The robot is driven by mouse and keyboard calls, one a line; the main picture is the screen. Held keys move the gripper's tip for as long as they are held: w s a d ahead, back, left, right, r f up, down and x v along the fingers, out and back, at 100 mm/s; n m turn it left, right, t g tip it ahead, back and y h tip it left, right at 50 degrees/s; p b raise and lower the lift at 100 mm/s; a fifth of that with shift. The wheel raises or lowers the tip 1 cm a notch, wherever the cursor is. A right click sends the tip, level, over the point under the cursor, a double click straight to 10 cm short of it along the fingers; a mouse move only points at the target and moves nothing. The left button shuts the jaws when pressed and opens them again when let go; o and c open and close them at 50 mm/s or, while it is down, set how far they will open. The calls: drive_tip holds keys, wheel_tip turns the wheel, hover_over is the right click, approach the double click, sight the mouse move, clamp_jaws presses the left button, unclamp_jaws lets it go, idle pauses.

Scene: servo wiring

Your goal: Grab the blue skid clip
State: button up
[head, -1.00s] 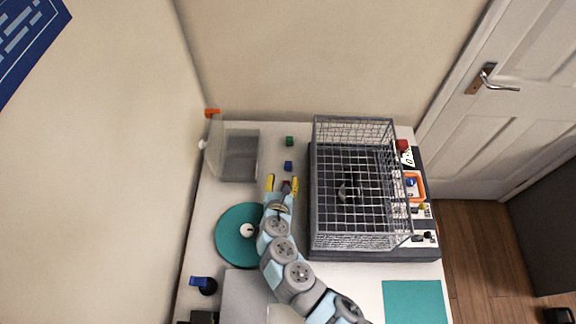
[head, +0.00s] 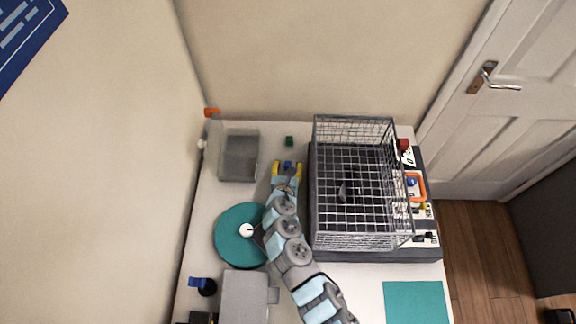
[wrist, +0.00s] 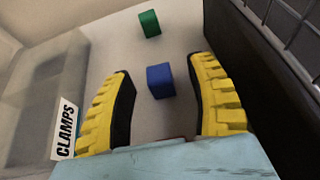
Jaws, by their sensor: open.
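The blue skid clip, seen as a small blue block (wrist: 160,81), lies on the white table. In the wrist view it shows between the two yellow fingers of my gripper (wrist: 162,68), apart from both. In the head view the block (head: 288,165) sits between the fingertips of my gripper (head: 287,169). My gripper is open and holds nothing. I cannot tell how far the fingertips are above the table. A green block (wrist: 149,23) lies farther back; it also shows in the head view (head: 289,141).
A wire basket (head: 354,120) on a dark base stands close on the right. A teal disc (head: 229,240) lies front left. A wall is behind the table.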

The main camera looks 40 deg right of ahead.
sight(288, 167)
drive_tip(key=shift+w+d, duration=0.1)
drive_tip(key=shift+w, duration=0.05)
drive_tip(key=shift+c, duration=0.2)
drive_tip(key=c, duration=0.9)
drive_tip(key=shift+c, duration=0.2)
wheel_tip(288, 167, up, 10)
drive_tip(key=p, duration=1)
